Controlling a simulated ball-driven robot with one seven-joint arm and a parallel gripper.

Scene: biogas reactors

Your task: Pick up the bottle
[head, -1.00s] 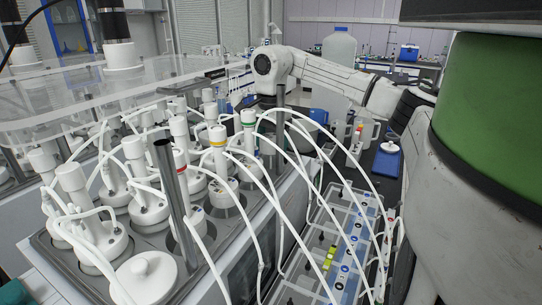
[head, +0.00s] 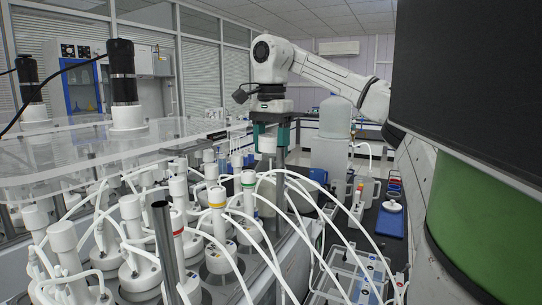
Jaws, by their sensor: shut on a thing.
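My gripper (head: 271,134) hangs pointing down at the middle of the head view, beyond the near reactors. Its two teal fingers are shut on a white, bottle-like thing, which I take to be the bottle (head: 267,144). Its white upper part shows between the fingers. Its lower part is hard to make out behind the tubes and reactor tops, so I cannot tell whether it is clear of what lies below.
White reactor bottles with coloured rings (head: 217,198) and looping white tubes fill the foreground. A clear plate (head: 90,155) spans the left. A large translucent carboy (head: 335,118) stands behind my arm. A blue tray (head: 391,220) lies at right.

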